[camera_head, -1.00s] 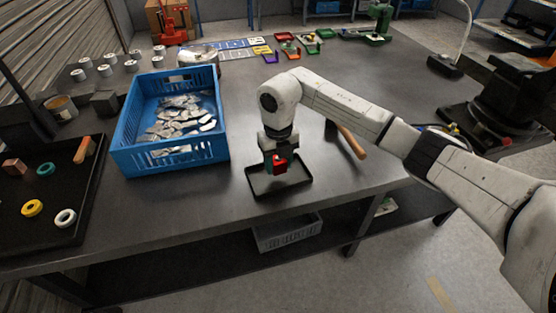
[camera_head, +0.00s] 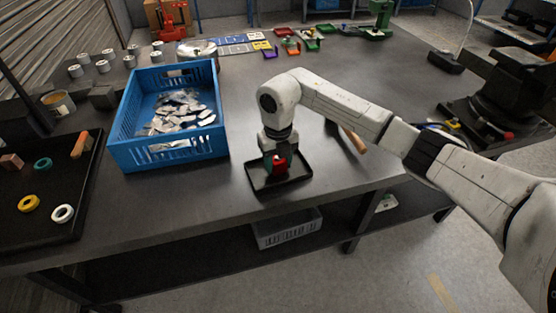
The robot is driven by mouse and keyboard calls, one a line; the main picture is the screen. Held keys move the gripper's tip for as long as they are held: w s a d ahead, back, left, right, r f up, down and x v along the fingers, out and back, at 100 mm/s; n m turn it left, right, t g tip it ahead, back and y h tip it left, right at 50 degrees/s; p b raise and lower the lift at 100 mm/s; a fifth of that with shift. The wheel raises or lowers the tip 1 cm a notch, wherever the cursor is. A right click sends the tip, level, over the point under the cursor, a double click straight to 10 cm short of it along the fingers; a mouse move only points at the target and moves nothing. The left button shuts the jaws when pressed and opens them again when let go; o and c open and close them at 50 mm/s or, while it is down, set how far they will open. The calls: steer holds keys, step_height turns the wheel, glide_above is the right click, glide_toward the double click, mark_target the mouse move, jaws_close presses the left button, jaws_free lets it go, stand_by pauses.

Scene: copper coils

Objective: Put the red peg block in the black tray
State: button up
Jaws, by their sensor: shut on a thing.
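The red peg block (camera_head: 280,167) is between the fingers of my gripper (camera_head: 277,163), over the middle of the small black tray (camera_head: 262,185). My gripper points straight down and is shut on the block. The block is low, within the outline of the tray. I cannot tell whether its underside touches the tray floor. The gripper hides part of the block and the tray's back part.
A blue crate (camera_head: 117,150) of metal pieces stands to the left of the tray. A larger dark tray (camera_head: 50,225) with rings and small blocks lies at the far left. A wooden handle (camera_head: 355,141) lies to the right. The table's front edge is close to the small tray.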

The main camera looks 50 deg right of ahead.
steer(key=shift+f, duration=0.1)
steer(key=o, duration=1.1)
steer(key=shift+c, duration=0.2)
steer(key=shift+r+p, duration=2.8)
steer(key=shift+r, duration=0.75)
